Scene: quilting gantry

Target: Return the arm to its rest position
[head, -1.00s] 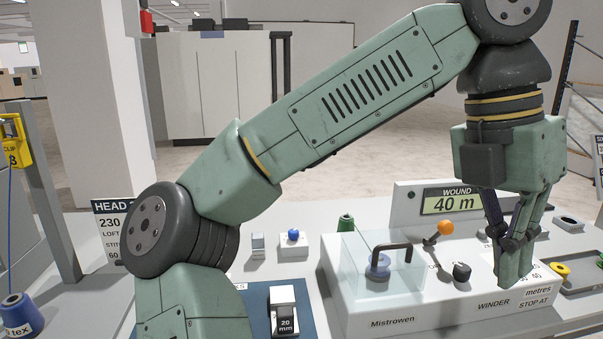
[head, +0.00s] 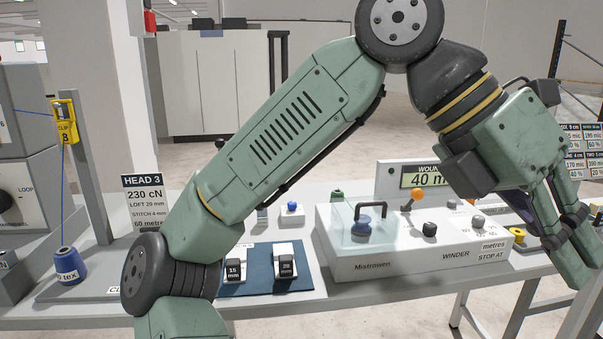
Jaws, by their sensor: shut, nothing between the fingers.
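My gripper (head: 588,262) is at the right side of the head view, at the end of my green arm. It points down and to the right, past the right end of the white winder. Its fingers are closed together and I see nothing held between them. The fingertips reach the right edge of the picture. My arm rises from the lower left, bends at the top and comes down on the right.
The white winder (head: 375,268) with a clear cover and an orange-knobbed lever (head: 412,195) stands on the bench. Open floor shows beyond the bench.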

